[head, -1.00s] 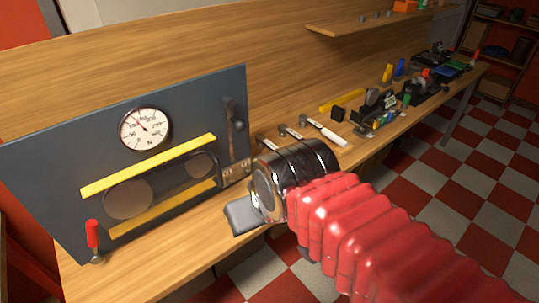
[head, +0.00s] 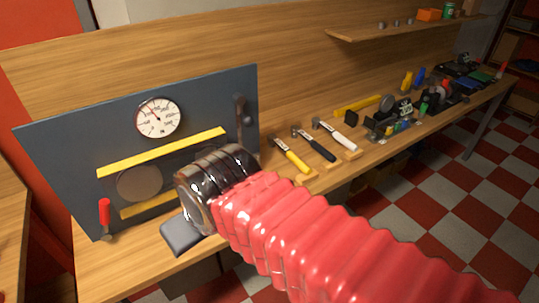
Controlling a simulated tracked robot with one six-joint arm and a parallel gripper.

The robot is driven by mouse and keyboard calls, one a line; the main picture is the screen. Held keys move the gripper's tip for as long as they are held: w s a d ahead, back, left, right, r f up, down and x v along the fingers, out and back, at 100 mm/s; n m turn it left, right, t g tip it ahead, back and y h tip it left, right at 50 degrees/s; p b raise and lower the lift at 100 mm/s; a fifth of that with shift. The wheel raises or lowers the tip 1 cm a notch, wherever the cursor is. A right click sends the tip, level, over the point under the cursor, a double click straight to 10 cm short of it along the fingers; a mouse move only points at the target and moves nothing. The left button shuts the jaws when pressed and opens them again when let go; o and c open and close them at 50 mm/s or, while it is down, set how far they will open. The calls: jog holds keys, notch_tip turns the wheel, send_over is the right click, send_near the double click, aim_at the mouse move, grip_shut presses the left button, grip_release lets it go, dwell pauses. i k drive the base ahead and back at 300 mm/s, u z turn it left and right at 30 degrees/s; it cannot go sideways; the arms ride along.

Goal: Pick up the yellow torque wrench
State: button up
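A tool with a yellow handle (head: 293,158) and a dark metal head, which fits the yellow torque wrench, lies on the bench at the near end of a row of three similar tools. My gripper (head: 183,235) shows at lower left as a grey, flat end below my dark wrist. It is over the bench's front part, left of the yellow-handled tool and apart from it. My wrist hides most of it, so I cannot see whether it is open or shut.
A black-handled tool (head: 317,147) and a white-handled tool (head: 338,135) lie beside the yellow one. A dark panel (head: 75,130) with a gauge (head: 158,118) stands at left. A long yellow item (head: 357,104) lies behind. Several small items crowd the bench farther right.

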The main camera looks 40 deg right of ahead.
aim_at(272, 138)
jog(key=u, duration=1.7)
jog(key=k, duration=1.25)
jog(key=z, duration=1.5)
